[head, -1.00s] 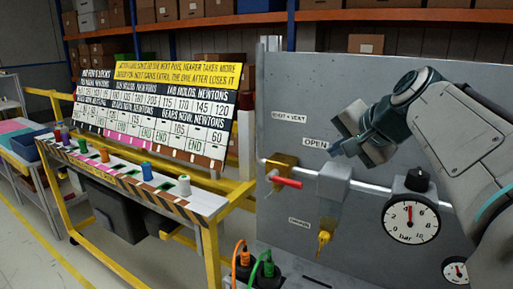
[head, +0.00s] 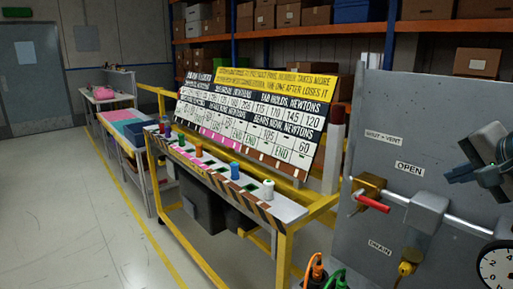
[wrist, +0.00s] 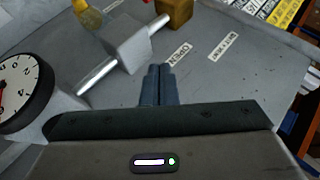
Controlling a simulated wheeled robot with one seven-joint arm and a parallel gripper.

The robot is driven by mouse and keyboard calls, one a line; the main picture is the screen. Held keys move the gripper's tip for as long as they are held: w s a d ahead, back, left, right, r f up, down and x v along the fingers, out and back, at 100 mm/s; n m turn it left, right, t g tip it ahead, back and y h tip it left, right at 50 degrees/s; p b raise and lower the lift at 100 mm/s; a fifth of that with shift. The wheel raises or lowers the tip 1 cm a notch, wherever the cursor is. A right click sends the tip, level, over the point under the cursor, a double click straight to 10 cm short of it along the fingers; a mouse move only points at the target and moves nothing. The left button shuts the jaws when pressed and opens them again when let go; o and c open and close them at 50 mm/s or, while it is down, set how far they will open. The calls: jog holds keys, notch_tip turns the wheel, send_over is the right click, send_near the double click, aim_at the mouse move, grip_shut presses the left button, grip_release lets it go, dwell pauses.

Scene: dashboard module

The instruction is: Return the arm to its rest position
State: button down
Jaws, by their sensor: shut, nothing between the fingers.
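My gripper (head: 452,173) shows at the right edge of the head view, in front of the grey panel (head: 385,110). In the wrist view my gripper's two blue-grey fingers (wrist: 159,72) are together with nothing between them. They point toward the OPEN label (wrist: 180,54) and appear apart from the panel's fittings. Most of my arm is outside the head view.
The panel carries a brass valve with a red handle (head: 372,203), a grey block (head: 427,212), a pipe and a round gauge (head: 497,268). A yellow cart (head: 285,240) with several coloured spools and a sign board (head: 250,115) stands left. Floor (head: 75,210) is clear at far left.

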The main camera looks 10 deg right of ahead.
jog(key=w+a+f+n+g+y+p, duration=0.15)
jog(key=w+a+f+n, duration=0.3)
jog(key=a+f, duration=0.5)
jog(key=s+a+f+n+g, duration=0.3)
jog(key=a+f+n, duration=0.2)
jog(key=a+f, duration=0.2)
jog(key=s+a+f+n+g+p, duration=0.1)
jog(key=s+a+f+n+g, duration=0.2)
jog(key=a+f, duration=0.5)
jog(key=s+a+n, duration=0.1)
jog(key=a, duration=0.2)
jog(key=shift+a+n, duration=0.15)
jog(key=shift+n, duration=0.2)
jog(key=shift+s+h, duration=0.1)
jog(key=shift+h, duration=0.15)
